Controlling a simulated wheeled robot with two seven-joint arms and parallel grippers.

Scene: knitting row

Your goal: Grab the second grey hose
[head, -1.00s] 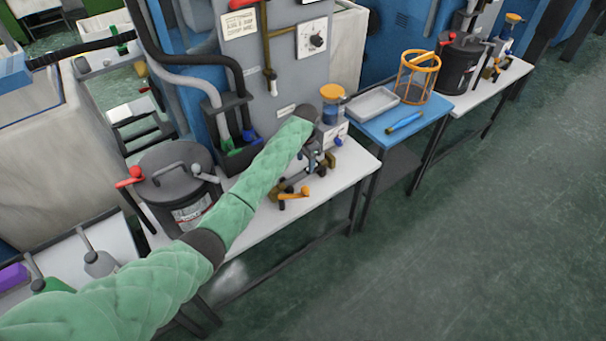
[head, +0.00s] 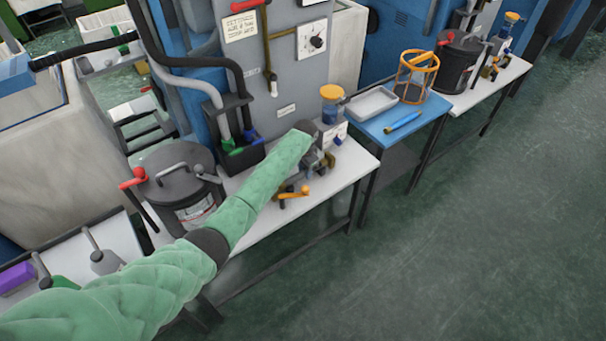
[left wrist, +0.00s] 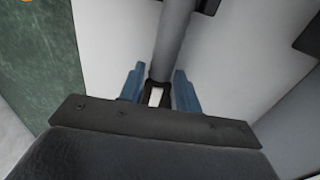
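A grey hose (head: 194,83) runs beside a black hose (head: 222,68) down from the machine into a black holder (head: 246,157) with green and blue tips. My left arm in a green sleeve reaches past the holder to the right. My left gripper's fingers are hidden in the head view behind the arm's dark end. In the left wrist view my left gripper (left wrist: 158,90) has two blue fingers apart, with a grey rod-like thing (left wrist: 175,35) lined up between them. I cannot tell whether this is a hose or whether the fingers touch it. My right gripper is out of view.
A white table (head: 328,190) holds a dark lidded pot (head: 178,180), an orange-handled fitting (head: 294,191) and an orange-topped jar (head: 332,104). A blue table (head: 428,116) with a grey tray (head: 371,102) and an orange wire basket (head: 415,76) stands beyond. Green floor is clear at right.

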